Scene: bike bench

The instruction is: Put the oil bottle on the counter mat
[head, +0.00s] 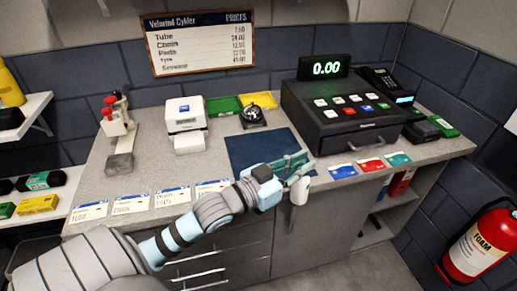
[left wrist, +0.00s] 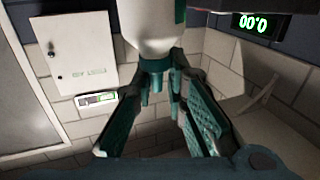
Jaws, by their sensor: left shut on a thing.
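The oil bottle (head: 299,190) is white with a darker part and is held by my left gripper (head: 290,165). In the head view it is near the counter's front edge, just right of the mat's front corner. In the left wrist view the bottle (left wrist: 155,35) sits between the teal fingers (left wrist: 160,95), its far end cut off by the frame. The dark blue counter mat (head: 245,148) lies flat on the counter, its front right part hidden behind my gripper. I cannot tell the bottle's height above the counter. My right gripper is not in view.
The cash register (head: 340,115) stands right behind the mat, and a bell (head: 253,118) is behind it. Colored cards (head: 371,165) lie to the right. Price cards (head: 172,197) line the front left edge.

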